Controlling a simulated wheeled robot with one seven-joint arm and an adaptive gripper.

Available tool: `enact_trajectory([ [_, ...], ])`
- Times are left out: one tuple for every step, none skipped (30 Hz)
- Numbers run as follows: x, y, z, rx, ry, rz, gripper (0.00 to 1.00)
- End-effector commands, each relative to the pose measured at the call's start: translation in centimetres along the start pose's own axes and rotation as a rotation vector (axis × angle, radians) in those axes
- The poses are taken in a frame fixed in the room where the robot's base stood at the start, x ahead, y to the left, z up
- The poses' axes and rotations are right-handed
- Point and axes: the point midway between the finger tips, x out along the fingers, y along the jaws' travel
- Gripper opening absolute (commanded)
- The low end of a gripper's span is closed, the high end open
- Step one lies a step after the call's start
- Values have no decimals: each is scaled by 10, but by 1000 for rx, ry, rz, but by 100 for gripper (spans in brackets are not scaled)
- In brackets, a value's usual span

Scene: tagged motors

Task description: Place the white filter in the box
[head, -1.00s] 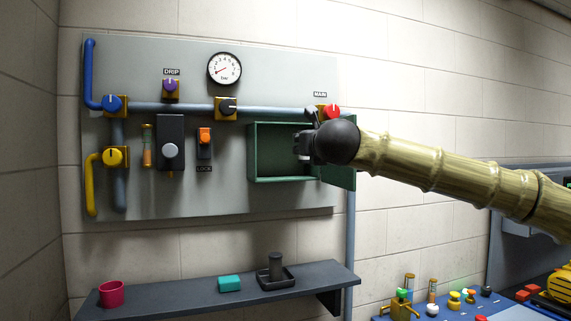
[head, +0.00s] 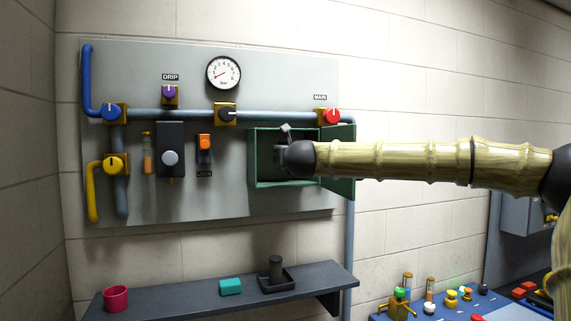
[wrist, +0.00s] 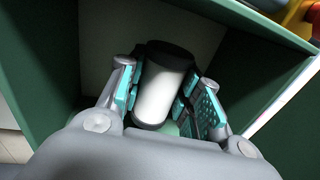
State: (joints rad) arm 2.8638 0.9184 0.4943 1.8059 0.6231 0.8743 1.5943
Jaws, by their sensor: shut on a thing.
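The white filter (wrist: 160,95) is a white cylinder with a dark cap, seen in the wrist view between the teal pads of my gripper (wrist: 165,100). My gripper is shut on it. The green box (head: 258,150) is open at the front and fixed to the grey panel, with its door (head: 340,165) swung open to the right. In the head view my gripper (head: 284,158) is at the box's opening, and the filter is hidden behind it. In the wrist view green walls (wrist: 45,65) stand around the filter. I cannot tell if it touches the box floor.
The box's walls and open door are close around my gripper. A red MAIN knob (head: 332,116) sits just above the door. A shelf (head: 190,300) below holds a pink cup (head: 116,299), a teal block (head: 230,287) and a black tray (head: 276,281) with a dark cylinder.

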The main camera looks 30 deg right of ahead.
Motion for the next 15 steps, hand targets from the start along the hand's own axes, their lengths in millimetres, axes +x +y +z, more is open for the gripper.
enact_trajectory([
  [0, 0, -5, 0, 4, 0, 9],
  [0, 0, -9, -2, 4, 0, 9],
  [0, 0, -15, -1, 4, -1, 9],
  [0, 0, -19, -1, 4, 0, 9],
  [0, 0, -22, -1, 4, -1, 9],
  [0, 0, -25, 0, 2, -1, 9],
  [0, 0, -28, 0, 2, -1, 9],
  [0, 0, -30, 0, 1, 0, 9],
  [0, 0, -32, 0, 1, 0, 9],
  [-1, 0, -33, 0, 1, 0, 9],
  [-1, 0, -34, 0, 0, 0, 9],
  [-1, 0, -34, 0, 0, -1, 9],
  [-1, 0, -34, 0, 0, -1, 9],
  [-1, 0, -34, 0, 0, -1, 9],
  [-1, 0, -34, 0, 0, -1, 9],
])
